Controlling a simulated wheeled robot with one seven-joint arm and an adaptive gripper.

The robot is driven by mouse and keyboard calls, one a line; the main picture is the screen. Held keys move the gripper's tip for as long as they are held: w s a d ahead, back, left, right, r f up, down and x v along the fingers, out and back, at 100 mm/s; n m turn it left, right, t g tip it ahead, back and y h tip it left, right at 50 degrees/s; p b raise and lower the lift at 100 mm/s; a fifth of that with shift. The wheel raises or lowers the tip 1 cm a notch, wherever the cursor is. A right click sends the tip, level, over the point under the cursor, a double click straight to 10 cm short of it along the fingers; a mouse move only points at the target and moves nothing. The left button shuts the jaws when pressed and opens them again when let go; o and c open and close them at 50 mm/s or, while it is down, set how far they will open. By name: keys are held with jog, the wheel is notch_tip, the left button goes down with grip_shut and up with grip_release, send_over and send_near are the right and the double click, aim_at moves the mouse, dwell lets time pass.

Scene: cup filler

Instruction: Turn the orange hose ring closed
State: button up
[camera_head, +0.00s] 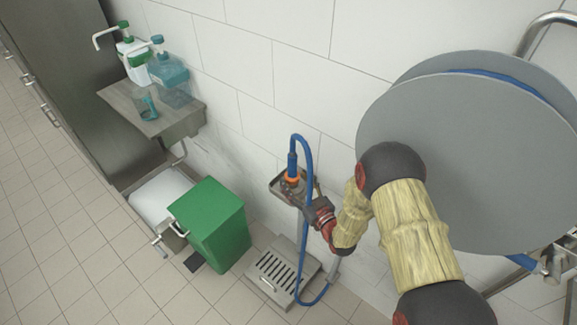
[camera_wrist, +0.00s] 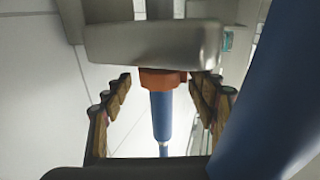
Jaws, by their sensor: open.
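The orange hose ring (camera_head: 292,179) sits at the base of the upright blue nozzle (camera_head: 292,163) at the wall tray. In the wrist view the orange ring (camera_wrist: 160,79) lies under a grey metal edge, with the blue nozzle (camera_wrist: 162,115) extending down the picture. My gripper (camera_head: 300,190) is right at the ring. In the wrist view my gripper (camera_wrist: 163,82) is open, with one finger on each side of the ring and visible gaps between. The far side of the ring is hidden.
The blue hose (camera_head: 308,160) loops close beside my gripper; in the wrist view it fills the right side (camera_wrist: 265,90). A floor drain (camera_head: 268,279), green bin (camera_head: 210,222), shelf with bottles (camera_head: 178,121) and large grey reel (camera_head: 470,150) are around. White tiled wall lies behind.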

jog(key=b+x, duration=0.2)
jog(key=x, duration=0.5)
jog(key=shift+w, duration=0.1)
jog(key=shift+c, duration=0.6)
jog(key=c, duration=1.1)
jog(key=shift+c, duration=1.1)
